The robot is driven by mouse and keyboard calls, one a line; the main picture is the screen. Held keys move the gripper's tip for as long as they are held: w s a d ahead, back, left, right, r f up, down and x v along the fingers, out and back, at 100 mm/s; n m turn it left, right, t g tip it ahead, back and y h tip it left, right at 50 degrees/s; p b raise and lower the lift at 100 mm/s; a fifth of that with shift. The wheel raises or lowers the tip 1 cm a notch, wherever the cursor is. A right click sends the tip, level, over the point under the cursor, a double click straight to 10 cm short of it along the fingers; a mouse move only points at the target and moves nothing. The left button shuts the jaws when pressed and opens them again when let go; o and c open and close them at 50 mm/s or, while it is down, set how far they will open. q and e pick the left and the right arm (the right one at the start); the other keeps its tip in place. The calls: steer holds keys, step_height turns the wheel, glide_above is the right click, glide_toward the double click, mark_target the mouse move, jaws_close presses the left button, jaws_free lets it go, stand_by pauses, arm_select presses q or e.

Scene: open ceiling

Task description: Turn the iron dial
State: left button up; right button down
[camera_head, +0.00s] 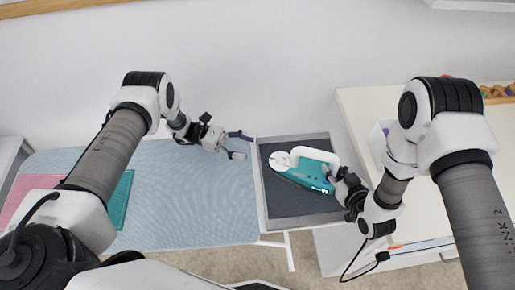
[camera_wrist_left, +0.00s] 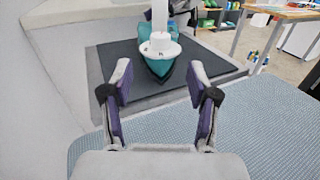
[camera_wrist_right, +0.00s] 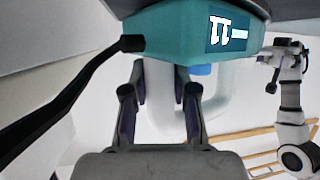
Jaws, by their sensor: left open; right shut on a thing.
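The teal iron (camera_head: 300,178) with a white handle is over a dark grey pad (camera_head: 290,210), its nose pointing left. I cannot tell whether it touches the pad. Its round white dial (camera_head: 281,160) is on the nose side; it also shows in the left wrist view (camera_wrist_left: 160,46). My right gripper (camera_head: 333,178) is shut on the iron's white handle (camera_wrist_right: 161,95), which shows between its fingers in the right wrist view. A lit display (camera_wrist_right: 228,34) is on the iron's rear. My left gripper (camera_head: 238,145) is open and empty, left of the iron and apart from the dial.
A blue ironing board (camera_head: 185,205) extends left of the pad, with teal (camera_head: 121,200) and pink (camera_head: 35,192) cloths at its left end. A white wall stands behind. A white cabinet (camera_head: 362,108) is at right. A black cord (camera_wrist_right: 65,95) leaves the iron's rear.

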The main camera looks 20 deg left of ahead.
mark_target(276, 158)
arm_select(q)
steer(key=s+n+t+y, duration=0.1)
steer(key=s+n+t, duration=0.1)
steer(key=t, duration=0.1)
steer(key=s+n+t+y, duration=0.1)
steer(key=s+n+t, duration=0.1)
steer(key=t, duration=0.1)
steer(key=s+d+n+t+y, duration=0.1)
steer(key=s+n+t, duration=0.1)
steer(key=s+t, duration=0.1)
steer(key=shift+s+n+t, duration=0.1)
steer(key=shift+n+t, duration=0.3)
steer(key=shift+t, duration=0.1)
steer(key=x, duration=1.2)
steer(key=shift+a, duration=0.1)
jaws_close()
